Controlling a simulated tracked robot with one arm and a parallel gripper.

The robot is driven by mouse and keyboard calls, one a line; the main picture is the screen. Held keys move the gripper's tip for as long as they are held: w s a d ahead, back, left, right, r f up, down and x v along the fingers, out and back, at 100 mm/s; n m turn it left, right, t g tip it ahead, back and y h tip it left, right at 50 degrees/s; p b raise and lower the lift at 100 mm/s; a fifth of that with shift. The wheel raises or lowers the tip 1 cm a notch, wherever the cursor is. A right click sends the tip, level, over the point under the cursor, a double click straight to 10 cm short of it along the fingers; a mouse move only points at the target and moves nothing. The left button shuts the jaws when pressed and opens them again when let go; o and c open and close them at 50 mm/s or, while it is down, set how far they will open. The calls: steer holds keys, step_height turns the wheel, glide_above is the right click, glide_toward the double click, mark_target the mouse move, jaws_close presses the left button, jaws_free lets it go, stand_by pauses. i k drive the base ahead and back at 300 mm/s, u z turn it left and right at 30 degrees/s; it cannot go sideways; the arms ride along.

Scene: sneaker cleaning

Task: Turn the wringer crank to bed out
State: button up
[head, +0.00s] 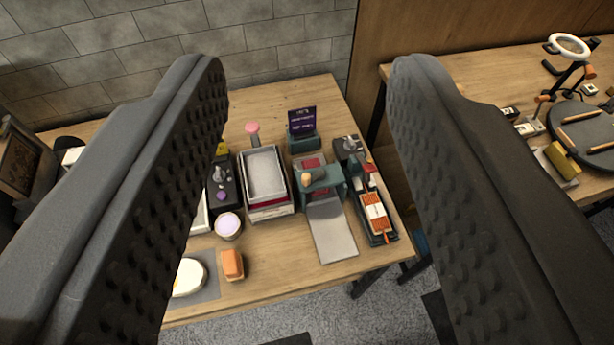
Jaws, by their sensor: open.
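The wringer (322,181) stands on the wooden table as a teal frame between my fingers in the picture. A grey flat bed (331,233) extends from it toward the table's front edge. A tan knob (307,178), which looks like the crank's handle, is at the wringer's left front. A dark red patch shows behind the frame. My gripper (305,75) is open and empty, with its two dark, studded fingers wide apart. It is well above and apart from the wringer.
A grey tray (265,175) stands left of the wringer. A dark rack with an orange-and-white item (375,210) is close on its right. A purple-screened device (302,128) stands behind. A second table (470,75) is at right, across a gap.

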mark_target(307, 180)
steer(key=z, duration=0.5)
steer(key=k, duration=1.2)
steer(key=u, duration=0.35)
steer(key=i, duration=2.05)
steer(key=z, duration=0.5)
